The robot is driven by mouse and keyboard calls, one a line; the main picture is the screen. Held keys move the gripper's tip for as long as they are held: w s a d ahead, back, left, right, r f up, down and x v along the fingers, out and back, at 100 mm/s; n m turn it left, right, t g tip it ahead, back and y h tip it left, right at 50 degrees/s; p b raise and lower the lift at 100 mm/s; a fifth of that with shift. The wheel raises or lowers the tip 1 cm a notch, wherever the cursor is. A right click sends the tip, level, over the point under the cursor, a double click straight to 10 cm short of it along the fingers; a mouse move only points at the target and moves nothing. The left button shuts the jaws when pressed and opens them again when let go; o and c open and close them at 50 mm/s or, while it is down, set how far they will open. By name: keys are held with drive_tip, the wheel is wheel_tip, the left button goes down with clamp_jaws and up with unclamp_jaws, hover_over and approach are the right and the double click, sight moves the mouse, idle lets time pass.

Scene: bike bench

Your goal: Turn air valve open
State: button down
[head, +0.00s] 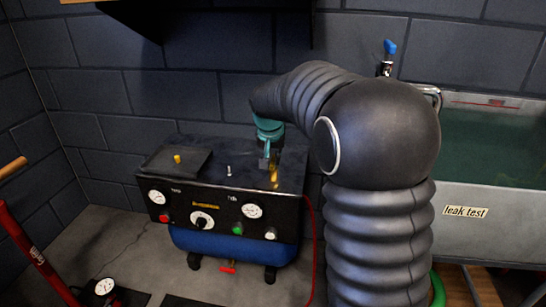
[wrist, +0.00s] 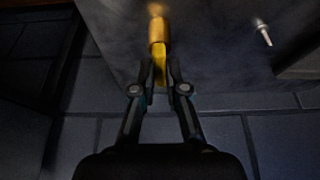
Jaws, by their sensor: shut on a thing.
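The air valve appears to be a brass fitting (head: 274,180) with a yellow lever, on the dark top of the compressor (head: 215,182), near its right end. In the wrist view the brass body (wrist: 157,30) stands just beyond the fingertips, and the yellow lever (wrist: 159,72) lies between them. My gripper (head: 267,162) comes in from behind and above. In the wrist view the gripper (wrist: 159,88) has both fingers close together, shut on the yellow lever. The lever's lower end is hidden between the fingers. I cannot tell how far it is turned.
A small pale upright pin (head: 229,170) and a yellow knob on a black plate (head: 177,159) stand left of the valve. The compressor front has gauges and buttons. A leak test tank (head: 480,195) is at right. A red pump (head: 35,255) stands at left.

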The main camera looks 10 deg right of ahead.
drive_tip(key=n, duration=0.1)
drive_tip(key=n+y, duration=0.1)
drive_tip(key=n, duration=0.1)
drive_tip(key=n+y+p, duration=0.1)
drive_tip(key=shift+d+n, duration=0.25)
drive_tip(key=shift+n, duration=0.15)
drive_tip(key=n, duration=0.2)
drive_tip(key=n+y, duration=0.1)
drive_tip(key=n, duration=0.1)
drive_tip(key=shift+w+d+f+y+b, duration=0.1)
drive_tip(key=shift+d+y+b, duration=0.05)
drive_tip(key=shift+y+b, duration=0.2)
drive_tip(key=n+g+y+b, duration=0.1)
drive_tip(key=n, duration=0.4)
drive_tip(key=shift+d, duration=0.1)
drive_tip(key=n+g, duration=0.1)
drive_tip(key=n, duration=0.1)
drive_tip(key=n+g+y, duration=0.1)
drive_tip(key=n, duration=0.1)
drive_tip(key=shift+w+n+p, duration=0.2)
drive_tip(key=shift+n+p, duration=0.1)
drive_tip(key=shift+n, duration=0.1)
drive_tip(key=c, duration=1.2)
unclamp_jaws()
